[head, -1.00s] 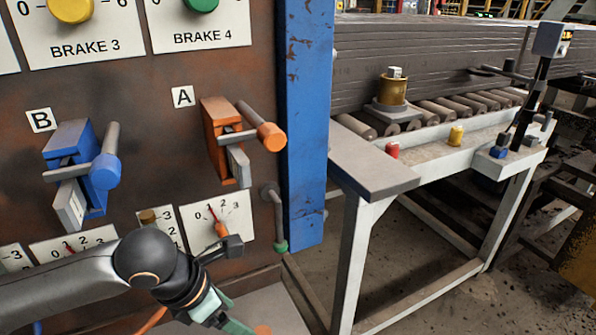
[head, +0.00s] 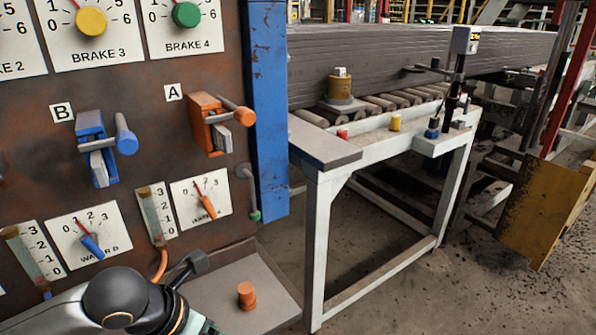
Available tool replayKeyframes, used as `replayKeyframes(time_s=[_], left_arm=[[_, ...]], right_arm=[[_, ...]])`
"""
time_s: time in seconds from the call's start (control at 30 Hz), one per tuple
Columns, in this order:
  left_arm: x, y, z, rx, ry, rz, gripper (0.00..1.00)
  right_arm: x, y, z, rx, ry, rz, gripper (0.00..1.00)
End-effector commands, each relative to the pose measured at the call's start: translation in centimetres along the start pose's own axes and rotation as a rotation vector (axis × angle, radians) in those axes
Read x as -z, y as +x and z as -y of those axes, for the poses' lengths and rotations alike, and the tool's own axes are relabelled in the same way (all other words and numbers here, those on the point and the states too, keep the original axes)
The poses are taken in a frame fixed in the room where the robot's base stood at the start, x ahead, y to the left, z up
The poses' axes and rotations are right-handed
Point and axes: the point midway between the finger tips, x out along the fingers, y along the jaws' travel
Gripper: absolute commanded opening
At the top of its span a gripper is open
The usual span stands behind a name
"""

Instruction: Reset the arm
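My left arm (head: 115,300) comes in along the bottom left, in front of the rusty control panel. Only a sliver of the teal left gripper (head: 205,327) shows at the bottom edge; its fingertips are cut off, so I cannot see whether it is open or holds anything. My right arm and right gripper are out of view.
The panel holds a blue lever B (head: 97,148), an orange lever A (head: 212,122), dials and gauges. An orange peg (head: 247,296) stands on a grey ledge (head: 225,316). A white-framed table (head: 318,240) stands to the right, beyond a blue post (head: 267,110). Floor shows beneath it.

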Motion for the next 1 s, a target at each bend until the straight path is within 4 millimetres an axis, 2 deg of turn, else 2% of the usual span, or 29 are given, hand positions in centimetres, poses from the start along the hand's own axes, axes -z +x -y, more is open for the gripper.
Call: replayKeyframes(time_s=[0.17, 0.3, 0.43, 0.57, 0.67, 0.77, 0.9, 1.0], left_arm=[[-1.6, 2.1, 2.4, 0.115, -0.388, 0.090, 0.78], [-2.8, 3.9, 3.8, 0.231, -0.800, 0.159, 0.78], [-3.0, 5.4, 4.0, 0.342, -1.238, 0.205, 0.78], [-1.8, 6.9, 3.2, 0.439, -1.682, 0.237, 0.78], [0.3, 8.0, 2.2, 0.498, -2.020, 0.262, 0.78], [3.5, 8.9, 1.0, 0.545, -2.349, 0.297, 0.78], [9.3, 9.6, -0.4, 0.587, -2.763, 0.368, 0.78], [13.3, 9.7, -1.0, 0.604, -2.979, 0.427, 0.78]], right_arm=[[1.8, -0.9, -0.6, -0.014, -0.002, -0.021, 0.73], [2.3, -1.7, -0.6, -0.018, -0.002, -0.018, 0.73], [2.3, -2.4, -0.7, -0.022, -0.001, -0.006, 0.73], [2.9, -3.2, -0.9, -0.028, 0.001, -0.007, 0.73], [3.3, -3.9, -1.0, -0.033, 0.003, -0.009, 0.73], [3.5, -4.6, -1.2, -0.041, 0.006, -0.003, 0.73], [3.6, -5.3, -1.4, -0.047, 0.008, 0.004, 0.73], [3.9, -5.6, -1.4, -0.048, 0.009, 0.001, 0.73]])
